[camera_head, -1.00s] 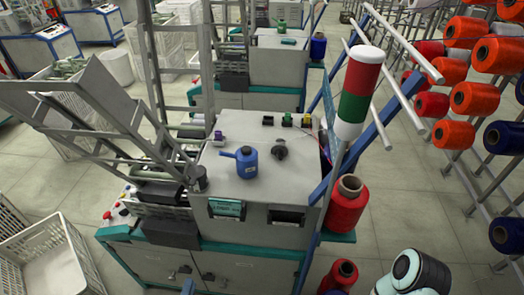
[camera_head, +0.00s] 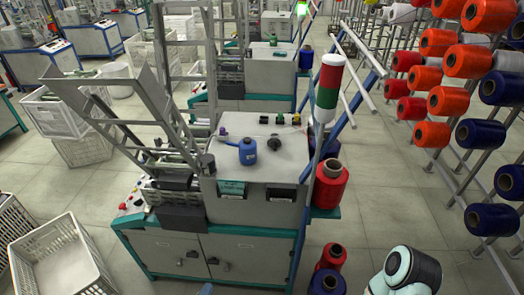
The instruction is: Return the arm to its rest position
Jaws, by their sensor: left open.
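My left gripper (camera_head: 206,290) shows only as a small bluish tip at the bottom edge of the head view, in front of the winding machine's cabinet (camera_head: 165,250). It is open, with nothing visible in it, and most of it is cut off by the frame. A white and dark rounded link of my arm (camera_head: 405,272) shows at the bottom right. My right gripper is not in view. The machine's grey top (camera_head: 225,165) carries a blue oil can (camera_head: 247,151) and a dark knob (camera_head: 274,141), both apart from my gripper.
A red bobbin (camera_head: 330,187) stands at the machine's right corner, below a red-green-white signal lamp (camera_head: 327,90). Red and blue bobbins (camera_head: 328,283) stand lower down. A white crate (camera_head: 60,258) is at left. A rack of orange and blue bobbins (camera_head: 447,101) lines the right. Floor (camera_head: 390,190) between is clear.

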